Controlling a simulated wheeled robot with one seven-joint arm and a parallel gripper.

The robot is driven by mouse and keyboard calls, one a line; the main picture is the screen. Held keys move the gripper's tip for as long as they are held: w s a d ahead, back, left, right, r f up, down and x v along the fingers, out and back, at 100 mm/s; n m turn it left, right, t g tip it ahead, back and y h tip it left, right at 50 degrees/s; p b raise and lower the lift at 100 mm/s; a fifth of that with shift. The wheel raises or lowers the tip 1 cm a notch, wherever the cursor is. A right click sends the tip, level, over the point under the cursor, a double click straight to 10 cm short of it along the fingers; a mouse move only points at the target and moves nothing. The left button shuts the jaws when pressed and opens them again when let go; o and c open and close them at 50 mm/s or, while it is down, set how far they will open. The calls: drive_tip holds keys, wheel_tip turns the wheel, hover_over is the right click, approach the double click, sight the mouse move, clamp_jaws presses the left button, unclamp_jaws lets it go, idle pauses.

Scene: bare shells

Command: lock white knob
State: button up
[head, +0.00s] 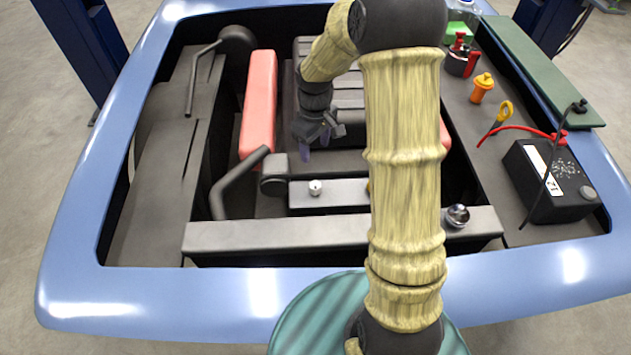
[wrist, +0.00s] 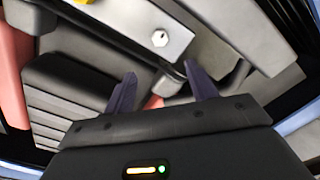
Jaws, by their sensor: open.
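The white knob (head: 315,187) sits on a grey metal bracket (head: 345,194) in the middle of the engine bay. In the wrist view the white knob (wrist: 160,38) is on the bracket's flat face, above and apart from the fingertips. My gripper (head: 318,150) hangs over the bay, farther back than the knob in the head view. In the wrist view my gripper (wrist: 156,72) has its two purple fingers spread with nothing between them. The knob's lock position is too small to tell.
A bent black pipe (head: 235,180) is on the left. A red block (head: 258,105) and black battery (head: 550,180) flank the bay. Yellow part (wrist: 84,3) shows by the bracket.

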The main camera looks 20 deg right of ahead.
sight(315, 185)
wheel_tip(315, 185, down, 16)
drive_tip(key=shift+r+p, duration=0.15)
drive_tip(key=shift+p, duration=0.9)
drive_tip(key=shift+c, duration=0.3)
drive_tip(key=c, duration=0.9)
